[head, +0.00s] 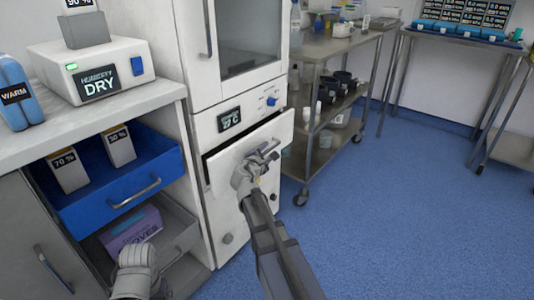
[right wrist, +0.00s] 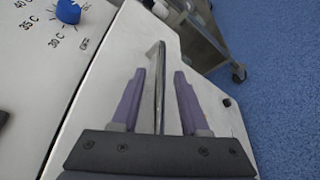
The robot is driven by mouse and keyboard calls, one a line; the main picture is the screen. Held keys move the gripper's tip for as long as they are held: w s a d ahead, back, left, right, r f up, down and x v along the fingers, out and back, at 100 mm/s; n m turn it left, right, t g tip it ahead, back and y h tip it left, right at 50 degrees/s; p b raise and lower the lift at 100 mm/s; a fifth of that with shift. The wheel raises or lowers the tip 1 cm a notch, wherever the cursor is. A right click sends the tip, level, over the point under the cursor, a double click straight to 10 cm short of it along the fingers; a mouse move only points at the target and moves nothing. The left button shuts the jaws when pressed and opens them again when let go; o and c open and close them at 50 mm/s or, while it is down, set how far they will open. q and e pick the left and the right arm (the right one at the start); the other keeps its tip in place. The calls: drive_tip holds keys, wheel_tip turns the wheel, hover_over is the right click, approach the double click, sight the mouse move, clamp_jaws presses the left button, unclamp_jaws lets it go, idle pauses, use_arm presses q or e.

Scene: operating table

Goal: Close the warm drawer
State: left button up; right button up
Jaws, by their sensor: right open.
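The warm drawer (head: 222,167) is pulled partly out of the white warming cabinet, below its temperature display (head: 230,119). Its white front also shows in the right wrist view (right wrist: 122,62). My right gripper (head: 262,158) is at the drawer front. In the right wrist view its two purple fingers (right wrist: 160,88) are open on either side of the metal bar handle (right wrist: 160,62), with gaps between fingers and bar. My left gripper (head: 136,268) is low at the left, in front of the lower drawers; its fingers are not clear.
A blue drawer (head: 112,203) with labelled cartons stands open at the left. Below it an open grey drawer (head: 186,236) holds a purple glove box (head: 132,228). A metal cart (head: 318,160) stands right of the cabinet. The blue floor at the right is clear.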

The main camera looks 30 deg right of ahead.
clamp_jaws()
idle(0.3)
idle(1.1)
